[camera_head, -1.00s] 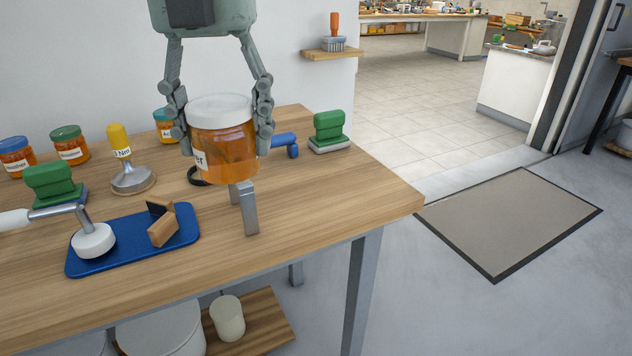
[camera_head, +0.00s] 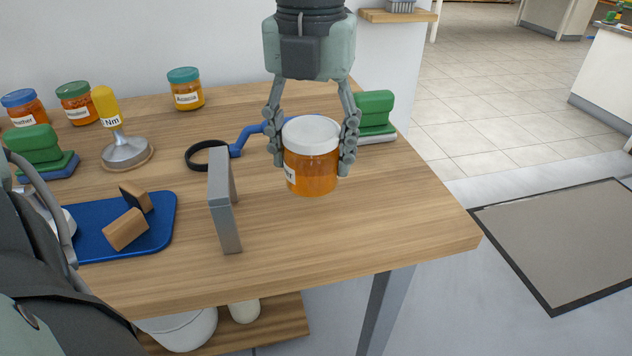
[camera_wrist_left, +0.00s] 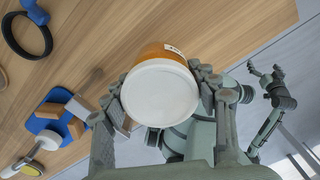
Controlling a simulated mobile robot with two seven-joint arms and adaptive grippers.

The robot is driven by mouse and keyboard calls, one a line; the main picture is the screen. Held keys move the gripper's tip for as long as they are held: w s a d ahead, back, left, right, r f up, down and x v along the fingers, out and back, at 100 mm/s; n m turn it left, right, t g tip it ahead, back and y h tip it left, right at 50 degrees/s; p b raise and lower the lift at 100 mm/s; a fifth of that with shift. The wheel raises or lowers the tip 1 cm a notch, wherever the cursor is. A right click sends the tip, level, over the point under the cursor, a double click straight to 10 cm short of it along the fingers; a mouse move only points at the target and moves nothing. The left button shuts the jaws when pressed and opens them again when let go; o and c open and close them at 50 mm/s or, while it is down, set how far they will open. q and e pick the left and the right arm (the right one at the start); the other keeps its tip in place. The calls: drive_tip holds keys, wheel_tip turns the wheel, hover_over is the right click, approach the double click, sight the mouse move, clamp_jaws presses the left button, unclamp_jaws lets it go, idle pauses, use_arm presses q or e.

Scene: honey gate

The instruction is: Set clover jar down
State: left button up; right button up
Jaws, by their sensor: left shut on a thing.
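The clover jar (camera_head: 311,178), amber with a white lid and a partly hidden label, is upright between the fingers of my left gripper (camera_head: 313,150). The gripper comes down from above and is shut around the jar's sides. The jar is over the right part of the wooden table (camera_head: 350,235); I cannot tell whether its base touches the top. In the left wrist view the white lid (camera_wrist_left: 160,92) faces the camera and hides most of the jar. My right gripper (camera_wrist_left: 266,78) shows there at the right, apart from the jar, fingers spread and empty.
A grey upright bracket (camera_head: 222,205) stands left of the jar. A blue-handled strap tool (camera_head: 245,138) and a green-handled block (camera_head: 375,108) are behind it. A blue tray (camera_head: 165,215) with wooden pieces is further left. Clear tabletop lies in front and right.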

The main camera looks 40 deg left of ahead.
sight(313, 181)
use_arm(q)
drive_tip(key=shift+w+f, duration=0.1)
drive_tip(key=shift+f, duration=2.4)
drive_tip(key=shift+f, duration=0.1)
use_arm(e)
drive_tip(key=shift+f, duration=0.1)
use_arm(q)
drive_tip(key=o, duration=1.5)
drive_tip(key=shift+o, duration=0.2)
use_arm(e)
drive_tip(key=shift+r, duration=0.55)
drive_tip(key=shift+r, duration=0.1)
